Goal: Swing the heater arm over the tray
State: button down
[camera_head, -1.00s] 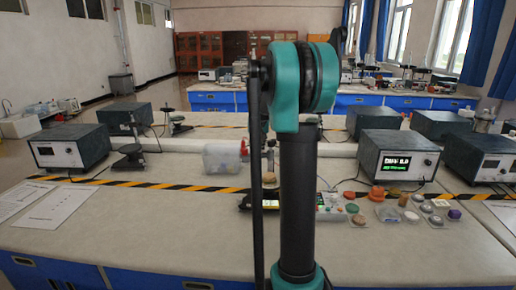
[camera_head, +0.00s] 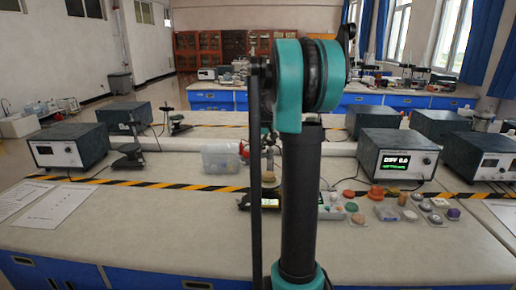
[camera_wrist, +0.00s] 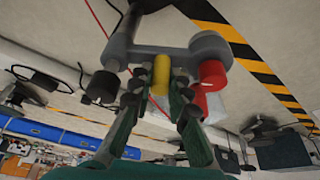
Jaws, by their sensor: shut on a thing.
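In the wrist view, the fingers of my gripper (camera_wrist: 160,97) are closed around the lower part of a short yellow cylinder (camera_wrist: 161,72). The cylinder hangs from a grey bar (camera_wrist: 150,53), which seems to be the heater arm. A red cylinder (camera_wrist: 211,74) and a black knob (camera_wrist: 102,87) are on either side of it. In the head view my own arm hides the gripper and most of the heater arm. A dark, yellow-edged flat object (camera_head: 244,201) shows partly beside my arm; I cannot tell if it is the tray.
A clear plastic box (camera_head: 220,159) stands left of my arm. Several small coloured pieces (camera_head: 355,206) and shallow dishes (camera_head: 387,213) lie to the right, before a lit display box (camera_head: 396,158). Paper sheets (camera_head: 62,208) lie at left.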

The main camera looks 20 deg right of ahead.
jog(key=shift+s+d+n+g+y, duration=0.25)
jog(key=shift+s+n+y, duration=0.35)
jog(key=shift+n, duration=0.7)
jog(key=shift+s+d+n+g+y, duration=0.1)
jog(key=shift+s+d+n+y, duration=0.35)
jog(key=shift+n, duration=0.85)
jog(key=shift+s+d+n+g+y, duration=0.2)
jog(key=shift+s+d+n+y, duration=0.15)
jog(key=shift+n, duration=0.6)
jog(key=shift+s+d+n+g+y, duration=0.25)
jog(key=shift+s+n, duration=0.1)
jog(key=shift+n, duration=0.65)
jog(key=shift+s+d+n+g+y, duration=0.25)
jog(key=shift+s+d+n, duration=0.1)
jog(key=shift+n, duration=0.6)
jog(key=shift+d+n, duration=0.1)
jog(key=shift+n, duration=0.2)
jog(key=c, duration=1.4)
grip_release()
jog(key=shift+c, duration=0.2)
jog(key=v, duration=1.2)
